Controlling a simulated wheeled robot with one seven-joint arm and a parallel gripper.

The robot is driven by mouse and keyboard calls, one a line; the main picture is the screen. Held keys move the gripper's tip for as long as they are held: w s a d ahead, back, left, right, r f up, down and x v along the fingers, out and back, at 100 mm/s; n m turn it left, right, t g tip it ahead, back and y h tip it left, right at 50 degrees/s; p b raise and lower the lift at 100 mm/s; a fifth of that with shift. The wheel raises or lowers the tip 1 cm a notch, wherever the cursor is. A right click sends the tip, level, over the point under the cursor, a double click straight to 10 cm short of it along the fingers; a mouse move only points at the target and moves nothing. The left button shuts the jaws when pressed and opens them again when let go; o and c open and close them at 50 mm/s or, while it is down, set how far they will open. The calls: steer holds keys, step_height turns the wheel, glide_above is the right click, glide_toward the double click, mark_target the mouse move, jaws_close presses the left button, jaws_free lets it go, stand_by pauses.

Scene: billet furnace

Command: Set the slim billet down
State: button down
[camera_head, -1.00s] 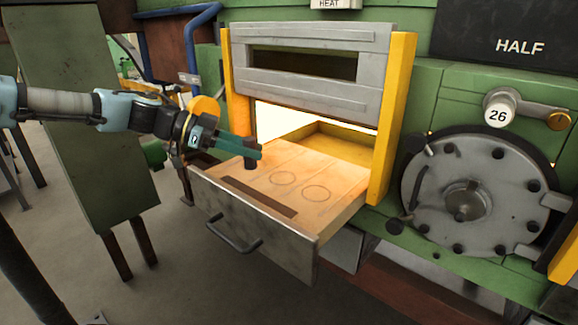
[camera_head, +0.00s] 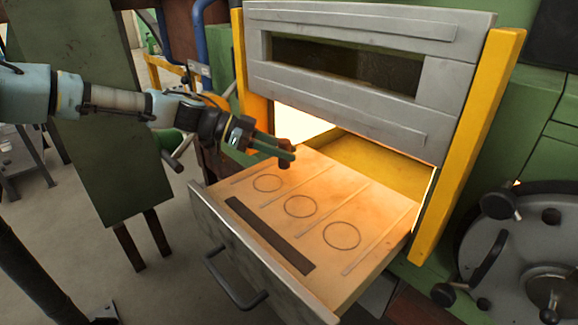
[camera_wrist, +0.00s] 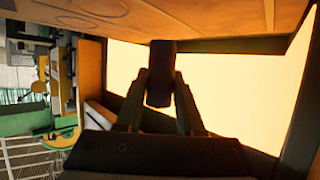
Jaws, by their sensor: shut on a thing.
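The slim billet is a dark, narrow cylinder, and it shows clearly between my gripper's fingers in the wrist view (camera_wrist: 160,72). In the head view the billet (camera_head: 284,162) is partly hidden behind the green fingers. My gripper (camera_head: 290,153) is shut on it, over the back left of the pulled-out tray (camera_head: 330,190), beyond the ring marks and near the furnace mouth. The tray shows three bare rings: left (camera_head: 267,183), middle (camera_head: 299,206) and right (camera_head: 341,235). I cannot tell whether the billet touches the tray.
The grey furnace door (camera_head: 350,75) is raised above the glowing mouth (camera_head: 300,122), between yellow posts (camera_head: 465,150). A dark strip (camera_head: 268,236) crosses the tray's front, behind the front panel with its handle (camera_head: 235,285). A round hatch (camera_head: 530,245) stands at right.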

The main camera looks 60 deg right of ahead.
mark_target(283, 168)
steer(key=shift+f+p, duration=0.8)
steer(key=shift+f, duration=1.65)
steer(key=c, duration=0.5)
jaws_free()
steer(key=shift+c, duration=0.2)
steer(key=b+v, duration=0.3)
steer(key=v, duration=0.4)
steer(key=shift+w+a+r, duration=0.1)
steer(key=shift+w+a, duration=0.05)
steer(key=shift+a, duration=0.05)
